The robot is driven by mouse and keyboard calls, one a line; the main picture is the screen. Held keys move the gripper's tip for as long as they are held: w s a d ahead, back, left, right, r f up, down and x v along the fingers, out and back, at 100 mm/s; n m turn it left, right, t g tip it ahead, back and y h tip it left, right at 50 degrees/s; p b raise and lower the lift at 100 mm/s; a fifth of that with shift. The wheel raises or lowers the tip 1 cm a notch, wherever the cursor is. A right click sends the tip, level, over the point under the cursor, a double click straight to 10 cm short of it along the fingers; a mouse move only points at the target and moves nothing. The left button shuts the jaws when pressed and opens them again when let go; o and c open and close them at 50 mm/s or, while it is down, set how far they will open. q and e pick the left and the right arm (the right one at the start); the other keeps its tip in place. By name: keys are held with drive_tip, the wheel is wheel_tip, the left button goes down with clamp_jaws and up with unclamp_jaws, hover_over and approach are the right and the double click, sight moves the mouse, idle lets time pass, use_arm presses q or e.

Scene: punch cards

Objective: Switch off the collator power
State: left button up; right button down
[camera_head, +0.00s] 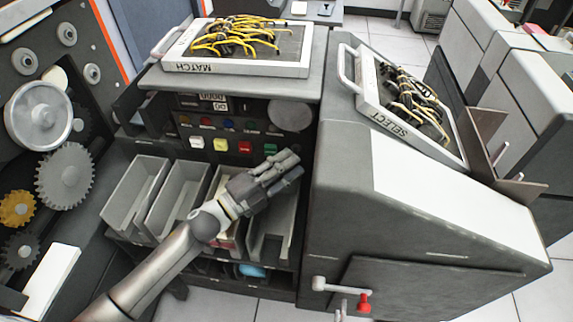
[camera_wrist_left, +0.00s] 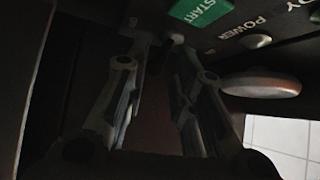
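The collator's dark control panel (camera_head: 240,122) faces me, with white, yellow, red and green buttons in a row. A large grey disc-shaped knob (camera_head: 291,117) is at the panel's right end. In the left wrist view a grey rounded knob (camera_wrist_left: 262,85) sticks out below the printed POWER label (camera_wrist_left: 237,33). The green START button (camera_wrist_left: 200,10) is at the top there. My left gripper (camera_head: 290,166) is in front of the panel, below the disc and right of the green button. My right gripper is not in view.
Open grey bins (camera_head: 136,192) stand below the panel, partly hidden by my left arm. A MATCH plugboard (camera_head: 240,68) with yellow wires lies on top, and a SELECT plugboard (camera_head: 405,125) is at right. A crank with a red handle (camera_head: 365,301) sticks out lower right.

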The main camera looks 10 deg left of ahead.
use_arm(q)
drive_tip(key=v, duration=1.2)
drive_tip(key=shift+f, duration=0.1)
